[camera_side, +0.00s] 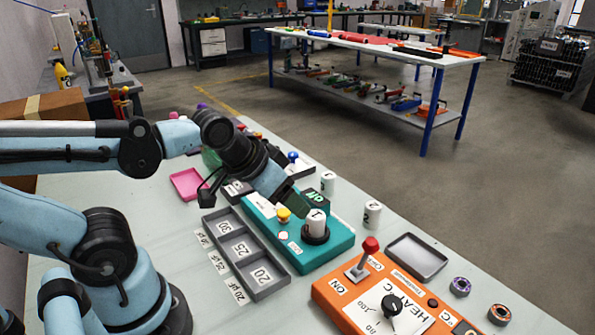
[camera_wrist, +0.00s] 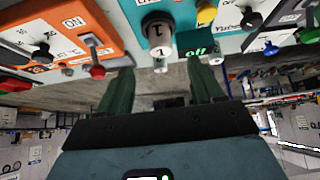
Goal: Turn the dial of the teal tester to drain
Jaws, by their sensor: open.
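The teal tester (camera_side: 328,250) stands on the bench. A white numbered tube (camera_side: 317,221) sits upright in its black socket, beside a yellow knob (camera_side: 283,215). Its small screen (camera_side: 314,197) shows green characters, which read "off" in the wrist view (camera_wrist: 196,51). A black dial (camera_wrist: 252,19) with a white label, apparently on the tester, shows at the top of the wrist view. My arm seems to hide it in the side view; its setting is unreadable. My gripper (camera_side: 293,197) is above the tester's back part, with open, empty dark green fingers (camera_wrist: 162,85).
An orange heater box (camera_side: 335,292) with a red lever (camera_side: 371,246) stands to the right. A grey tray (camera_side: 245,255) with numbered compartments lies in front. A pink tray (camera_side: 186,184) lies at the left.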

